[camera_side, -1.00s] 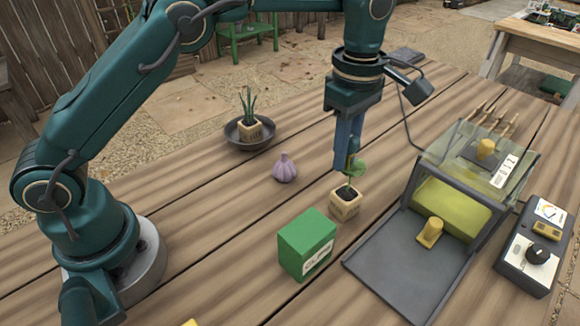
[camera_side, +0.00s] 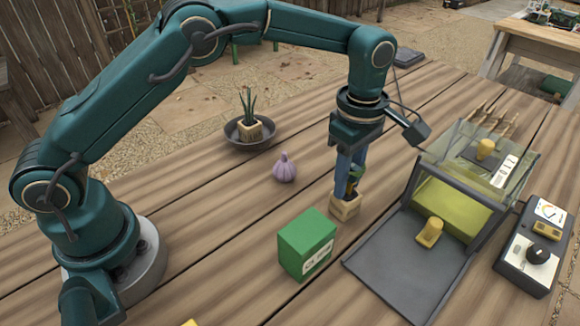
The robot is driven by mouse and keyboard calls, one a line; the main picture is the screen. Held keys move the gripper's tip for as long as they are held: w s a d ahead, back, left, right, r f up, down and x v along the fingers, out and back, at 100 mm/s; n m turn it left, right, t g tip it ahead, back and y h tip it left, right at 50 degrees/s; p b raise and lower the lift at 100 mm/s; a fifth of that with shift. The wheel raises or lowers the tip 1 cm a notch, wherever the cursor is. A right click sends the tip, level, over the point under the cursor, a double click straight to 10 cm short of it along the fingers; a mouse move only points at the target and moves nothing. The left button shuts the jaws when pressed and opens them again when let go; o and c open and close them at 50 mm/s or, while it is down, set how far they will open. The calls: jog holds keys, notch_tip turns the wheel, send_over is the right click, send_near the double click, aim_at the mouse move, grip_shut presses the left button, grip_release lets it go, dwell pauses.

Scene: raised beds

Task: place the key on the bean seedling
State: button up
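The bean seedling (camera_side: 355,178) grows from a small wooden cube pot (camera_side: 344,209) near the middle of the table. Its leaves are partly hidden by the blue fingers of my gripper (camera_side: 345,190). My gripper points down, with its fingertips low at the seedling, just above or at the pot's top. A small yellowish patch shows beside the fingers, too small to identify. I cannot make out a key for certain, nor whether the fingers hold one.
A green box (camera_side: 306,245) stands in front of the pot, and a purple garlic bulb (camera_side: 285,167) lies to its left. A dark bowl (camera_side: 233,136) holds another potted plant. To the right are a clear-lidded case (camera_side: 410,262) and a meter (camera_side: 534,246).

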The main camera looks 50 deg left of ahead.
jog(key=shift+o, duration=0.2)
notch_tip(320, 180, up, 7)
jog(key=shift+f, duration=0.2)
jog(key=shift+a+r, duration=0.1)
jog(key=shift+r, duration=0.75)
jog(key=s+a+r+m+t, duration=0.3)
jog(key=s+a+r+m, duration=0.4)
jog(key=s+r+m, duration=0.15)
jog(key=s+a+f+m+t, duration=0.1)
jog(key=s+a+f+m, duration=0.1)
jog(key=s+f+m, duration=0.1)
jog(key=s+a+f+m+t, duration=0.1)
jog(key=s+a+f+m, duration=0.1)
jog(key=s+m, duration=0.4)
jog(key=shift+s+a+f+t, duration=0.3)
jog(key=shift+s+f, duration=0.4)
jog(key=shift+s, duration=0.15)
jog(key=shift+m, duration=0.25)
